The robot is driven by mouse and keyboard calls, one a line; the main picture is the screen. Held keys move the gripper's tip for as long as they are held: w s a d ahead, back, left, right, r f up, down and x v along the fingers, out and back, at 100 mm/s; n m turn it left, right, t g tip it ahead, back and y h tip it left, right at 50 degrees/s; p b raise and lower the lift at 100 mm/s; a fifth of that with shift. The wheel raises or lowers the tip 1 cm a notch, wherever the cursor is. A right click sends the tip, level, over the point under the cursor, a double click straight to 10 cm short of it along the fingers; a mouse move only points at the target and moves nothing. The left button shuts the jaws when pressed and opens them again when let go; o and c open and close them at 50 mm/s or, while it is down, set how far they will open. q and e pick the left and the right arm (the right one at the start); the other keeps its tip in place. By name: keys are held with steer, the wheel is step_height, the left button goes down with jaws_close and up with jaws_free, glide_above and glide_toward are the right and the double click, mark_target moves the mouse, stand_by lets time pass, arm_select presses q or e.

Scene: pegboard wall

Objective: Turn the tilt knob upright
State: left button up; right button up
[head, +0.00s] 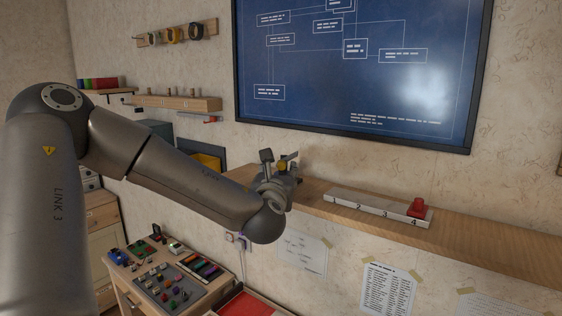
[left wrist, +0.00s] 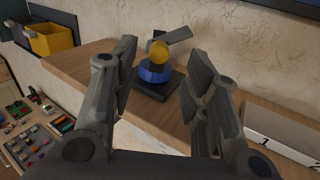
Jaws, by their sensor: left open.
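The tilt knob stands on the wooden shelf, between the open fingers of my left gripper in the left wrist view. It has a dark square base (left wrist: 154,88), a blue collar (left wrist: 154,73), a round yellow part (left wrist: 159,51) and a grey bar (left wrist: 178,36) that leans up to the right, not upright. My left gripper (left wrist: 161,52) is open, with a finger on either side and visible gaps to the knob. In the head view my left gripper (head: 279,160) hides most of the knob; a bit of yellow (head: 283,163) shows. My right gripper is out of view.
A numbered strip (head: 345,203) with a red piece (head: 417,207) on its right end lies on the wooden shelf (head: 480,229). A large blue board (head: 350,70) hangs above. A yellow bin (left wrist: 52,40) stands left of the shelf. A desk with coloured parts (head: 170,280) is below left.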

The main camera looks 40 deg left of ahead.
mark_target(280, 166)
arm_select(q)
steer(key=p+x, duration=0.1)
steer(key=x, duration=0.3)
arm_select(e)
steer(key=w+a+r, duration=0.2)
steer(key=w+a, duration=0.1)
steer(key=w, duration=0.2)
arm_select(q)
steer(key=shift+w, duration=0.1)
steer(key=shift+c, duration=0.7)
steer(key=c, duration=0.5)
jaws_close()
steer(key=shift+f+n+b, duration=0.2)
steer(key=shift+n+b, duration=0.1)
steer(key=shift+b, duration=0.35)
steer(key=n+b, duration=0.7)
steer(key=b, duration=0.4)
steer(key=shift+n+b, duration=0.4)
steer(key=shift+a+n+b, duration=0.1)
steer(key=shift+n+b, duration=0.7)
steer(key=shift+n, duration=0.3)
steer(key=shift+r+n+b, duration=0.15)
steer(key=shift+n+b, duration=0.35)
steer(key=shift+n, duration=0.2)
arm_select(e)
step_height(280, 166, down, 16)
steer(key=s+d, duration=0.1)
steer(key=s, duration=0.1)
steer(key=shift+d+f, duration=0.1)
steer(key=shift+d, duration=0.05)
